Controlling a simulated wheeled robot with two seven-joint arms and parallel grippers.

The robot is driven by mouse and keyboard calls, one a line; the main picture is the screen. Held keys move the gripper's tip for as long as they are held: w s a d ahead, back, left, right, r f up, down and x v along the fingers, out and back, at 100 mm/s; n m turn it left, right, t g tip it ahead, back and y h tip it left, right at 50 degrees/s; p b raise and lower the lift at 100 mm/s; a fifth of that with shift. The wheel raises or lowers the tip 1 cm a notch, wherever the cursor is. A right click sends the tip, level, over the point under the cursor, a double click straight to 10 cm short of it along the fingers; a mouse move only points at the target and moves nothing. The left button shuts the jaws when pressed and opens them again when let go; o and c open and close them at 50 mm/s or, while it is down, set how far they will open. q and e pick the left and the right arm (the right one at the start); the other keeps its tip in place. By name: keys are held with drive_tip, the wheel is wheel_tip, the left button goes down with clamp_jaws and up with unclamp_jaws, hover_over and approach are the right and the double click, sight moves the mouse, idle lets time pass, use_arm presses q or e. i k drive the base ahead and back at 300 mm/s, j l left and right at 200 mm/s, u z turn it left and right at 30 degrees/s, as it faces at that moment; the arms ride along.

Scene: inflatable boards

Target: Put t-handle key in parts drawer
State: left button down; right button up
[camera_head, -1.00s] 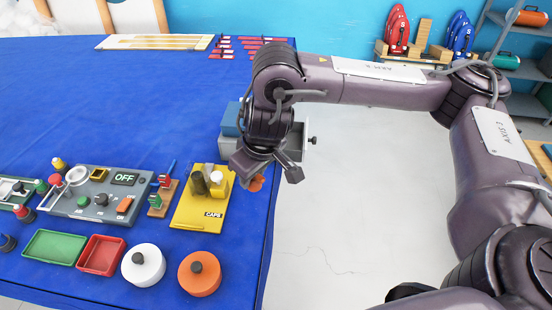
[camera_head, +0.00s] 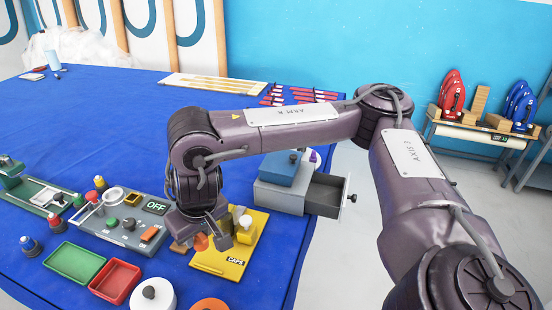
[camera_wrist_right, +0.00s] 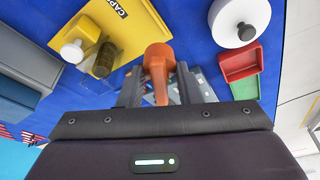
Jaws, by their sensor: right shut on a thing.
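The t-handle key (camera_wrist_right: 157,62) is orange, with a thick rounded head and a narrower stem. My right gripper (camera_wrist_right: 165,88) is shut on it. In the head view the right gripper (camera_head: 206,236) hangs over the table, between the grey control panel and the yellow caps board, with a bit of the orange key (camera_head: 200,243) showing by its fingers. The parts drawer (camera_head: 326,194) is pulled open from a grey cabinet (camera_head: 281,197) at the table's right edge, to the right of the gripper. Its visible inside looks empty. My left gripper is out of view.
The yellow caps board (camera_head: 222,264) carries upright pegs close beside the gripper. The grey control panel (camera_head: 125,222) lies left of it. Green (camera_head: 74,262) and red (camera_head: 115,281) trays and a white round lid (camera_head: 153,296) stand in front. A blue box (camera_head: 287,168) sits on the cabinet.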

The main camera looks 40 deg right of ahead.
sight(319, 198)
drive_tip(key=k+l+u, duration=0.15)
drive_tip(key=l, duration=0.25)
drive_tip(key=k+l+u, duration=0.15)
drive_tip(key=l, duration=0.25)
drive_tip(key=k+l+u, duration=0.15)
drive_tip(key=l, duration=0.25)
drive_tip(key=k+l+u, duration=0.15)
drive_tip(key=l, duration=0.2)
drive_tip(key=k+l+u, duration=0.15)
drive_tip(key=l, duration=0.2)
drive_tip(key=k+l, duration=0.25)
